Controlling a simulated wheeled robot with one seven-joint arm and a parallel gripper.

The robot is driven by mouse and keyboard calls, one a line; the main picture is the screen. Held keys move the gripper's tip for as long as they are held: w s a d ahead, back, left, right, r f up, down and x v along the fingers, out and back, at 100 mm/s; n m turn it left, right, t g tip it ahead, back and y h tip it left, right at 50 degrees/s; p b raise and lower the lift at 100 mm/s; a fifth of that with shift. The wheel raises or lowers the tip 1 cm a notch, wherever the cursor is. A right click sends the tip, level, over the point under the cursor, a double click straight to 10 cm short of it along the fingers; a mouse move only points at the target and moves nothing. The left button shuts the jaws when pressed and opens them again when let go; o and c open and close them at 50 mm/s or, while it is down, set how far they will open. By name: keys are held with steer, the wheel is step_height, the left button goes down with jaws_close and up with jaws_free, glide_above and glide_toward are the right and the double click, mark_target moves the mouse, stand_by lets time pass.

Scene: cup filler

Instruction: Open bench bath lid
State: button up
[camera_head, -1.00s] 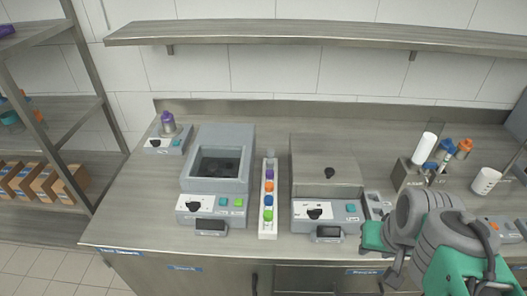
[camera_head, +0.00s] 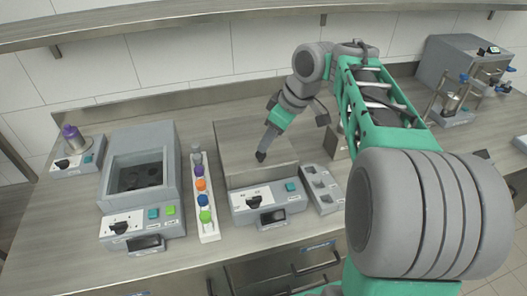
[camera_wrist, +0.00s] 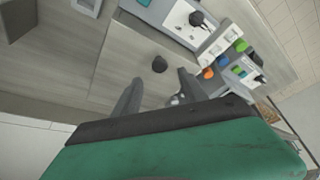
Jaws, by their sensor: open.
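The bench bath (camera_head: 268,203) has a pale front panel with a black dial, a teal button and a dark display. Its flat metal lid (camera_head: 235,150) is closed. In the wrist view a black knob (camera_wrist: 160,64) stands on the lid (camera_wrist: 120,60). My gripper (camera_head: 262,154) points down over the lid in the head view, where I cannot make out the knob apart from it. In the wrist view my gripper (camera_wrist: 160,92) is open and empty, its two fingers apart with the knob just beyond the gap between their tips.
A rack (camera_head: 208,228) of vials with coloured caps stands left of the bath. Further left is another bath (camera_head: 112,208) with an open, dark well. A small grey tray (camera_head: 322,203) sits close on the right. A shelf (camera_head: 160,20) runs above the bench.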

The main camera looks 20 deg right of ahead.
steer(key=x, duration=0.6)
steer(key=shift+f, duration=0.15)
steer(key=shift+c, duration=0.3)
jaws_close()
stand_by(0.8)
